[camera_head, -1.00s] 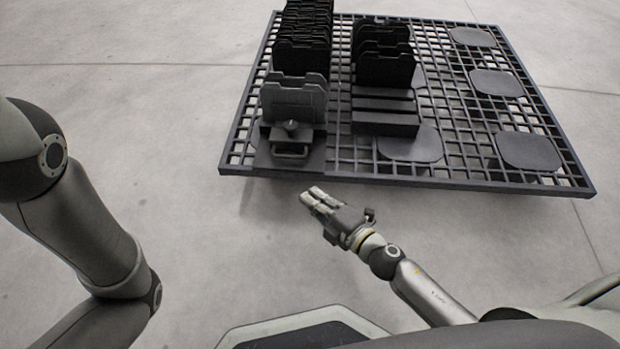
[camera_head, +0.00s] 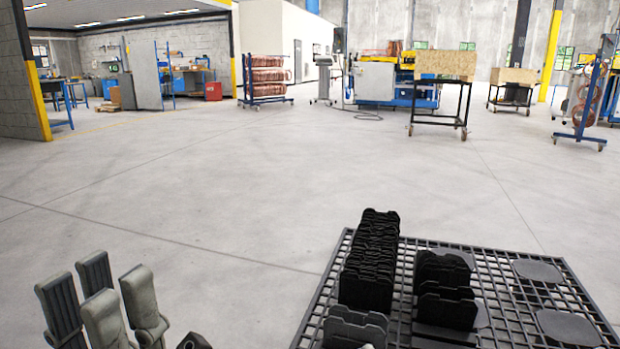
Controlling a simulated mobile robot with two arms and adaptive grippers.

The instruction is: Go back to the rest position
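My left gripper (camera_head: 100,298) stands at the lower left of the head view, its grey fingers pointing up. Gaps show between the fingers, nothing is between them, and it looks open. Its base is cut off by the bottom edge. It is left of the black grid-top table (camera_head: 330,275) and apart from it. My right gripper is not in view. On the table stand a row of black upright plates (camera_head: 370,260) and a shorter second row (camera_head: 445,290). A grey plate (camera_head: 355,330) is at the near end of the first row.
Open concrete floor (camera_head: 250,190) lies beyond the table. Farther back are a rack of copper coils (camera_head: 267,78), a blue and yellow machine (camera_head: 385,80), a cart with a wooden box (camera_head: 442,65) and a blue stand (camera_head: 590,95) at right.

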